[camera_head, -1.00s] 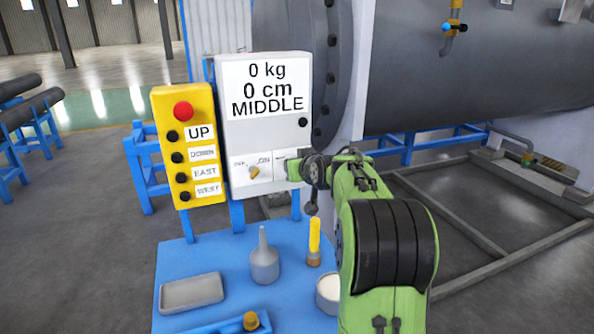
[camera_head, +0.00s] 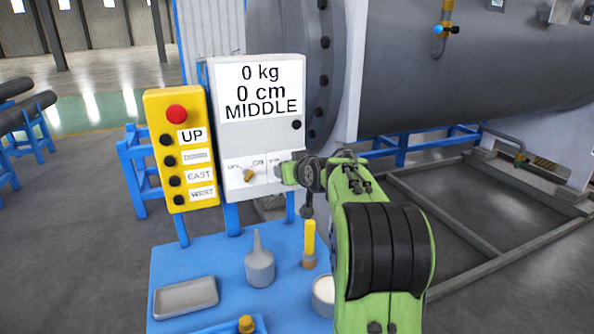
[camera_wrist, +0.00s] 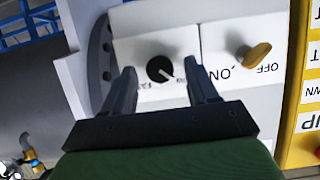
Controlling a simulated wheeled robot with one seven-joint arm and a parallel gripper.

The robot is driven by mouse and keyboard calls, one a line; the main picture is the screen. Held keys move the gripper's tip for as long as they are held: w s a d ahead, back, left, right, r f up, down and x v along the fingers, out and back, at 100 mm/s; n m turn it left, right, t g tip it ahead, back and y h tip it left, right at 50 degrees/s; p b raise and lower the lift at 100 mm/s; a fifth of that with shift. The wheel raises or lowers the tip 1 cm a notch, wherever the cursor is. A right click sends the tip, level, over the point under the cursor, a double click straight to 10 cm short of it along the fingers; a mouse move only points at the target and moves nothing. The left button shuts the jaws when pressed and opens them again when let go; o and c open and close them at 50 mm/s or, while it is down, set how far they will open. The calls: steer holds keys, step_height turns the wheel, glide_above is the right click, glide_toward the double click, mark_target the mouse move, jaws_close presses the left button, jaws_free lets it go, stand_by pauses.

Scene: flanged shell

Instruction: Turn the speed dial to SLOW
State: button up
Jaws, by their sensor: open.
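The speed dial (camera_wrist: 160,69) is a round black knob with a white pointer line, on the white front of the control box. In the wrist view its pointer slants down and to the right. Small labels sit below it; one seems to read FAST, the other is too small to read. My gripper (camera_wrist: 164,85) is open, with one finger on each side of the dial, and I cannot tell whether they touch it. In the head view my green arm and gripper (camera_head: 290,172) cover the dial at the box's lower right.
A yellow ON/OFF knob (camera_wrist: 254,55) is beside the dial. The box's display (camera_head: 262,91) reads 0 kg, 0 cm, MIDDLE. A yellow button panel (camera_head: 181,150) stands left. A blue table (camera_head: 222,251) below holds a grey tray (camera_head: 186,298), a funnel-shaped container (camera_head: 259,264) and a yellow-topped tool (camera_head: 309,243).

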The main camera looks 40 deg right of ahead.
steer(key=v, duration=1.5)
steer(key=shift+p, duration=0.45)
steer(key=shift+s, duration=0.1)
steer(key=s+a+n+g+y+p, duration=0.1)
steer(key=s+a+g+p, duration=0.15)
steer(key=a, duration=0.55)
steer(key=s+a+n+g+y+p, duration=0.1)
steer(key=s+a+y+p, duration=0.2)
steer(key=a, duration=0.5)
steer(key=s+a+f+g+p, duration=0.1)
steer(key=s+a+f+g, duration=0.1)
steer(key=s, duration=0.6)
steer(key=s+a+f+n+g+p, duration=0.1)
steer(key=s+a+f+g+p, duration=0.1)
steer(key=s, duration=0.6)
steer(key=shift+a+f+h, duration=0.3)
steer(key=shift+a+f, duration=0.2)
steer(key=shift+a, duration=0.7)
